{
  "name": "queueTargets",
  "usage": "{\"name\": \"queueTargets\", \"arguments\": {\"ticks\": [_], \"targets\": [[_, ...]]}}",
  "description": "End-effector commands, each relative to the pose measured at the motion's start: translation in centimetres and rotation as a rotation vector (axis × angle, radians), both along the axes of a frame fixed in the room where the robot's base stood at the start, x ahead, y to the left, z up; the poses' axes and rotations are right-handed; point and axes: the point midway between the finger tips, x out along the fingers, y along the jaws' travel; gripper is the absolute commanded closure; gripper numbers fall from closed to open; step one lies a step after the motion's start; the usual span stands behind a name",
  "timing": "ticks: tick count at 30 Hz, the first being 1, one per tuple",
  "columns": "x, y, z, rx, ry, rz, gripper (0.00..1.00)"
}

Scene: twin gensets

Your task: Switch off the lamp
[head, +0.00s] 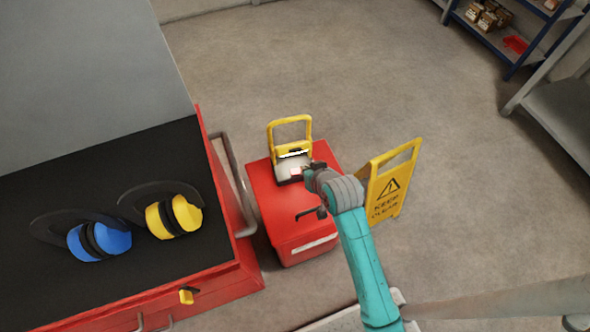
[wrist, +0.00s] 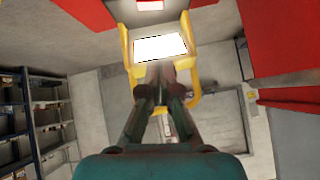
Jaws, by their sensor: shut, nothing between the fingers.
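The lamp (head: 293,153) has a yellow frame with a hoop handle and stands on a red cabinet (head: 285,215). Its panel glows white, so it is lit. It also shows in the wrist view (wrist: 160,47), with the bright panel just beyond my fingertips. A small red patch on a pale plate (wrist: 150,5) shows at the top edge there, partly cut off; it looks like a switch. My gripper (head: 308,172) is shut and empty, close to the right side of the lamp's base. In the wrist view my gripper (wrist: 160,72) points at the lamp. Contact cannot be told.
A yellow "keep clear" sign (head: 390,185) stands right of the cabinet, close to my arm. A red bench (head: 215,285) on the left carries blue earmuffs (head: 100,240) and yellow earmuffs (head: 174,216). A grey rail (head: 233,180) runs along its side.

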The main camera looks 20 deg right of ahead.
Motion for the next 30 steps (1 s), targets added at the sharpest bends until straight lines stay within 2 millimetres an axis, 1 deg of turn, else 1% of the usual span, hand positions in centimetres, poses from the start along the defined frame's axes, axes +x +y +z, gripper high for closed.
{"name": "queueTargets", "arguments": {"ticks": [15, 18, 22, 27, 30], "targets": [[6.6, 0.4, -6.3, 0.0, 0.001, 0.0, 1.0], [6.4, 0.7, -8.0, 0.0, 0.004, 0.001, 1.0], [6.5, 0.9, -9.4, 0.0, 0.003, 0.001, 1.0], [6.5, 1.0, -10.2, -0.001, 0.001, 0.001, 1.0], [6.5, 1.0, -10.3, 0.0, 0.001, 0.0, 1.0]]}}
